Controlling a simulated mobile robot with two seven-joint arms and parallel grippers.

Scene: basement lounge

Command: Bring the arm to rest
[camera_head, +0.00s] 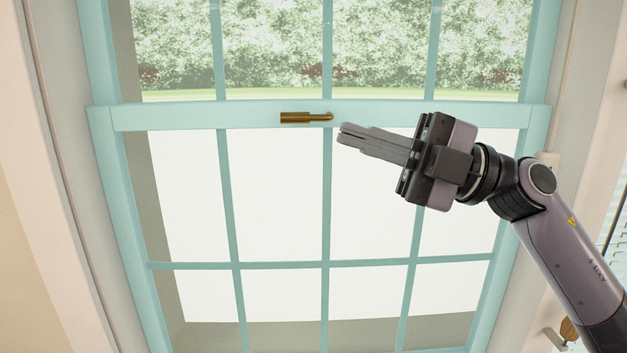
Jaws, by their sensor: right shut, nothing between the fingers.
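My right gripper (343,137) is shut and empty, its two grey fingers together and pointing left. My right arm (575,255) comes in from the lower right. The fingertips appear just below and to the right of a small brass latch (300,118) on the window's teal middle rail (440,116). A small gap shows between the fingertips and the latch in the picture; the depth between them is hard to tell. My left gripper does not show.
A teal-framed sash window (235,190) with several panes fills the view; greenery shows through its upper part. White trim (45,180) runs down the left side. Blinds (617,205) show at the right edge, and a small brown thing (568,329) at the lower right.

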